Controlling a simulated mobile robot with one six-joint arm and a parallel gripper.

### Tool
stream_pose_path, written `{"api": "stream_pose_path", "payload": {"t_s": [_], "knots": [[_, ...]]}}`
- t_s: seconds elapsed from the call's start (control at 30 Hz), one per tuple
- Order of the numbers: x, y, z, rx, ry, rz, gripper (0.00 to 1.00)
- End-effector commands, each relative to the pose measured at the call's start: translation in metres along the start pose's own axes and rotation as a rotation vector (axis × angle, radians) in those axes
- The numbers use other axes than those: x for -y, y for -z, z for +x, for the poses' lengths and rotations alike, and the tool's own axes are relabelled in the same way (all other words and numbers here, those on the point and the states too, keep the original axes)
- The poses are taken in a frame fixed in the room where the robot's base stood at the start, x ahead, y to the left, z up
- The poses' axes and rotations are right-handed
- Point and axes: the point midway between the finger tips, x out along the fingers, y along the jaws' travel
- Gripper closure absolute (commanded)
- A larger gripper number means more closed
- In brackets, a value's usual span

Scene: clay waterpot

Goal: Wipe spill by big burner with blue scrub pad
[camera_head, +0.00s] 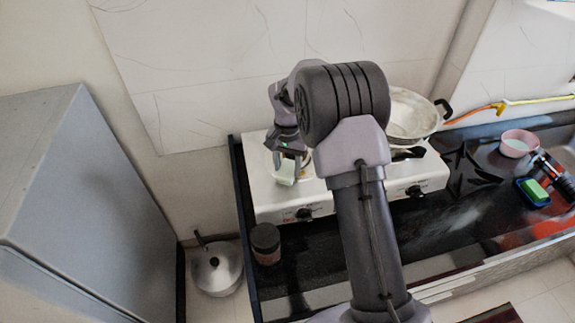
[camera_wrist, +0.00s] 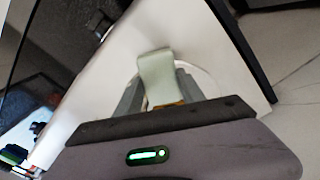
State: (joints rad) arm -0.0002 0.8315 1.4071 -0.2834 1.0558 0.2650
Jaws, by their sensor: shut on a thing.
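My gripper (camera_head: 288,160) is shut on a pale pad (camera_head: 285,174) over the left part of the white stove (camera_head: 268,206). The pad also shows in the wrist view (camera_wrist: 155,72), standing up between the fingers. It looks pale grey-green rather than clearly blue. Behind it in the wrist view is part of a pale round ring (camera_wrist: 208,82) on the stove's white top. I cannot tell whether the pad touches the stove. The left burner area is largely hidden by my gripper, and I cannot make out a spill.
A metal wok (camera_head: 408,112) sits on the stove's right side. A dark jar (camera_head: 265,240) stands in front of the stove at the left. A pink bowl (camera_head: 518,142) and a blue dish (camera_head: 524,196) with a green block are at the right. A grey cabinet (camera_head: 85,190) stands left.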

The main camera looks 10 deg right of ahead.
Motion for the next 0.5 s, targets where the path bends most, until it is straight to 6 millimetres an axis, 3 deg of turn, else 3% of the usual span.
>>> {"api": "stream_pose_path", "payload": {"t_s": [0.5], "knots": [[-0.0001, -0.0001, 0.0113, 0.000, 0.000, 0.000, 0.86]]}}
